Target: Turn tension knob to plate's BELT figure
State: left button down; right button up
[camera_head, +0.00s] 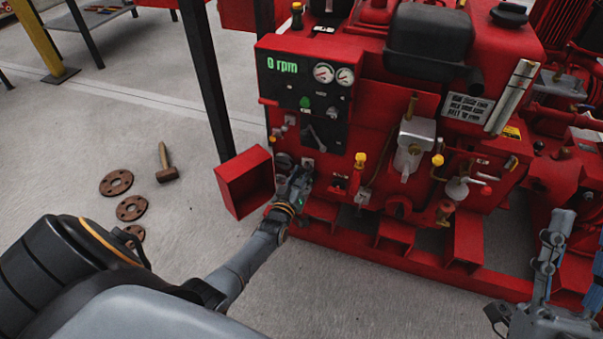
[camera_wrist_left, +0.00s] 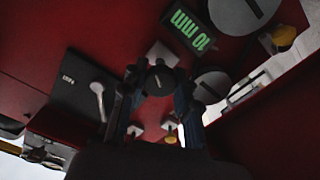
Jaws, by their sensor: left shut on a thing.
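My left gripper (camera_head: 297,184) is at the lower left of the red pumpset panel. In the left wrist view its two dark fingers (camera_wrist_left: 160,98) are closed around a dark round knob (camera_wrist_left: 158,80) with a pale pointer line. The gripper hides this knob in the head view. A green readout (camera_wrist_left: 188,28) beside it shows 10 mm, rotated in the picture. The pale plate (camera_head: 467,107) with dark print is on the pumpset, its text too small to read. My right gripper (camera_head: 503,312) is at the lower right edge, its fingers unclear.
The control panel (camera_head: 309,110) shows 0 rpm and two gauges. A red open box (camera_head: 244,183) is left of my gripper. Round pulleys (camera_wrist_left: 212,85) and a lever (camera_wrist_left: 98,98) are near the knob. A hammer (camera_head: 166,164) and rusty flanges lie on the floor.

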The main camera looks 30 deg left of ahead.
pick_arm(q)
jog(key=c, duration=1)
grip_release()
jog(key=v, duration=1.2)
jog(key=shift+f, duration=0.1)
